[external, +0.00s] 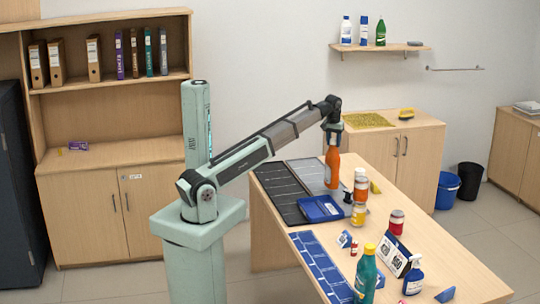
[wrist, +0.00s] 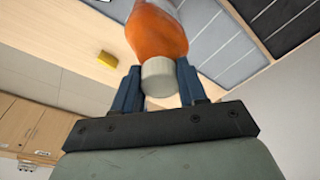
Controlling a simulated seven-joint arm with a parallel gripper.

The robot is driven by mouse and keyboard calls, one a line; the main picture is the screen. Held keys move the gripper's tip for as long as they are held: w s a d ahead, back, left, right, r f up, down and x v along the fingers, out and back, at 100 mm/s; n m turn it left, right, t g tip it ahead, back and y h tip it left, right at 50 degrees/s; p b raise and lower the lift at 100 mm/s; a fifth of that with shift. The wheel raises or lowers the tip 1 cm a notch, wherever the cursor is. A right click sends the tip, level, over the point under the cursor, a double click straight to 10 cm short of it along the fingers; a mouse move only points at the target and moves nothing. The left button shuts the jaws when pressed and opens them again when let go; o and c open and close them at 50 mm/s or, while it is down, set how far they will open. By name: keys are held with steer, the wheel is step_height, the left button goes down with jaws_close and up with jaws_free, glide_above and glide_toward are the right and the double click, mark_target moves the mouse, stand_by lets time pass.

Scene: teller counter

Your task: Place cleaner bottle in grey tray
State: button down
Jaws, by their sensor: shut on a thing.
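An orange bottle (external: 332,168) hangs upright below my gripper (external: 332,130), in the air above the far end of the table. In the wrist view the orange bottle (wrist: 158,30) has a white cap (wrist: 159,77) between the two blue fingers of my gripper (wrist: 160,88), which is shut on it. I take it for the cleaner bottle; its label cannot be read. A light grey surface (external: 306,170), perhaps the grey tray, lies behind and left of the bottle, partly hidden. Whether it has raised walls cannot be told.
A dark lined panel (external: 280,190) and a blue tray (external: 320,209) lie near the table's far end. Jars (external: 359,214) stand close to the held bottle's right. A teal bottle (external: 366,274) and a spray bottle (external: 413,277) stand at the near end.

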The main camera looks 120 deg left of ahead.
mark_target(333, 148)
steer(key=shift+f, duration=1.9)
steer(key=c, duration=0.6)
jaws_free()
steer(key=r, duration=0.4)
steer(key=d+r, duration=0.1)
steer(key=r, duration=0.7)
steer(key=shift+d, duration=0.4)
